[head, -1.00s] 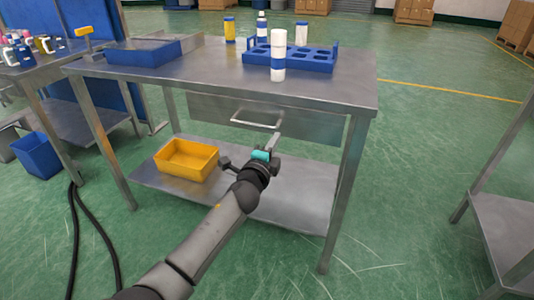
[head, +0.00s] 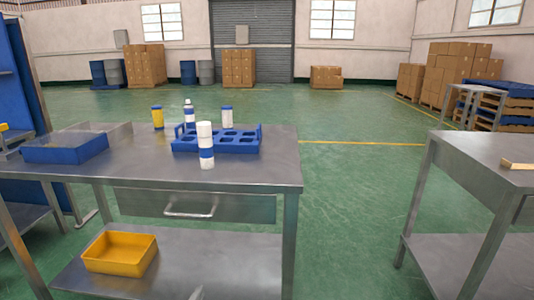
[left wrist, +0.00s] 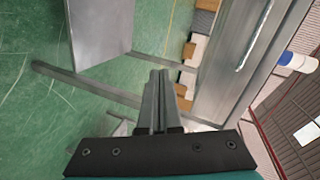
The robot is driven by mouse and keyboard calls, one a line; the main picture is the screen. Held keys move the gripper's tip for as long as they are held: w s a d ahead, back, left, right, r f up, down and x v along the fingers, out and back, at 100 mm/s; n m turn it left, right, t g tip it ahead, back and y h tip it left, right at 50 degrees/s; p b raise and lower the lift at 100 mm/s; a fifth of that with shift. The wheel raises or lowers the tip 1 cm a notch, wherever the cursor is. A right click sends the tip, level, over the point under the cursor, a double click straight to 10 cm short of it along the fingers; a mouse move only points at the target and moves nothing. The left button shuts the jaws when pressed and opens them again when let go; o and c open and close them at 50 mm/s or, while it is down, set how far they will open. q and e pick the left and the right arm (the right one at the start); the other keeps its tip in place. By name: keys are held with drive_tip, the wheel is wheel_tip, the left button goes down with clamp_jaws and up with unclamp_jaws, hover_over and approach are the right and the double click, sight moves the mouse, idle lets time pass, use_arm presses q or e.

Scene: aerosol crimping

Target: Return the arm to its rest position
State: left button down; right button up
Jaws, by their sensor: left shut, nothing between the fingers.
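My left gripper (left wrist: 157,90) shows in the left wrist view with its two fingers pressed together and nothing between them. In the head view only a small grey tip of the left gripper (head: 197,294) shows at the bottom edge, in front of the bench's lower shelf. The rest of the left arm is out of that view. The steel workbench (head: 255,176) stands ahead, with its drawer handle (head: 190,212) above the tip. The drawer handle also shows in the left wrist view (left wrist: 251,40). My right gripper is in neither view.
A yellow bin (head: 120,254) sits on the lower shelf. Another steel table (head: 490,165) stands right. Green floor between is clear.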

use_arm(q)
drive_tip(key=s+a+f+n+g+p, duration=0.3)
drive_tip(key=s+f+n+g, duration=0.4)
drive_tip(key=s+f, duration=1.2)
drive_tip(key=s+f+n+g+p, duration=0.1)
drive_tip(key=s+f+n+g, duration=0.1)
drive_tip(key=s, duration=1)
drive_tip(key=s+a+f+n+g+p, duration=0.1)
drive_tip(key=s+f, duration=0.4)
drive_tip(key=s, duration=0.6)
drive_tip(key=n+g+p, duration=0.1)
drive_tip(key=n+g, duration=0.1)
drive_tip(key=shift+s+a+f+n+y, duration=0.2)
drive_tip(key=shift+s+a+n+y, duration=0.1)
drive_tip(key=shift+s+n, duration=0.1)
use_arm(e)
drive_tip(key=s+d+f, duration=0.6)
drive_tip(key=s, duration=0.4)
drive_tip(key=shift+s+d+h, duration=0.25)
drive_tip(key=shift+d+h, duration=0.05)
